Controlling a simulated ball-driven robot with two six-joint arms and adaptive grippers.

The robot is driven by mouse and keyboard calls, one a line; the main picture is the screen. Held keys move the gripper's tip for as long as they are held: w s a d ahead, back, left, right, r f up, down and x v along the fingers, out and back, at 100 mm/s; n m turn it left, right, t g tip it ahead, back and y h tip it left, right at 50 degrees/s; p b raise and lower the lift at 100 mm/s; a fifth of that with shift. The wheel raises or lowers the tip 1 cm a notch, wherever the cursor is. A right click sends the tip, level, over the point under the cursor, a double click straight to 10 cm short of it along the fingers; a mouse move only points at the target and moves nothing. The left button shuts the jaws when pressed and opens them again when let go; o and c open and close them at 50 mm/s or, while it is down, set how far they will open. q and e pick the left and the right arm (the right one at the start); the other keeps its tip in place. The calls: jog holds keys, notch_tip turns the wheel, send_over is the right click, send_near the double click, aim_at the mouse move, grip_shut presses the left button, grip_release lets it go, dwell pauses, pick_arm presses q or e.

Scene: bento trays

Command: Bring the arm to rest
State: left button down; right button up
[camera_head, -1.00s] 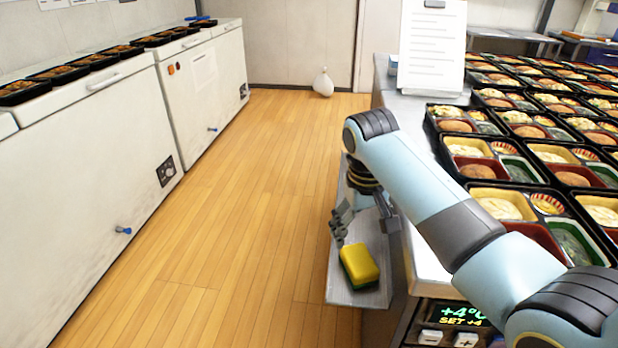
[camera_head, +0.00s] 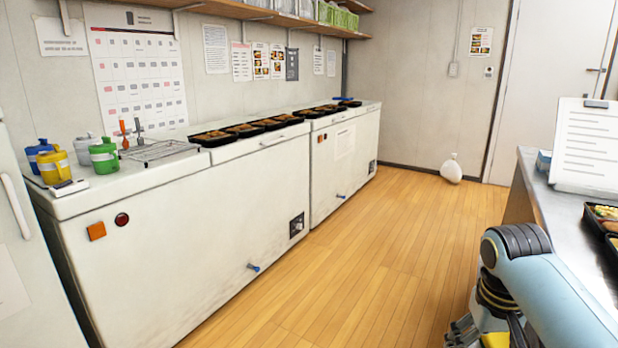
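My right arm (camera_head: 565,295) comes in from the lower right and bends down at its wrist. My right gripper (camera_head: 470,332) hangs at the bottom edge, mostly cut off, so its opening cannot be judged. A bit of the yellow sponge (camera_head: 495,340) shows just beside the gripper at the bottom edge. Whether they touch cannot be told. My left gripper is not in view.
A steel counter (camera_head: 532,172) with a clipboard (camera_head: 588,145) stands at the right. White chest freezers (camera_head: 200,245) line the left, bearing bento trays (camera_head: 243,130), colored jugs and a wire rack (camera_head: 160,151).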

jog(key=s+f, duration=1.1)
jog(key=s, duration=0.4)
jog(key=s+f+n, duration=0.1)
jog(key=s+f, duration=1.1)
jog(key=s, duration=0.3)
jog(key=s+d+f, duration=0.1)
jog(key=s+f, duration=1)
jog(key=s, duration=0.5)
jog(key=shift+f+n, duration=0.3)
jog(key=shift+n, duration=0.1)
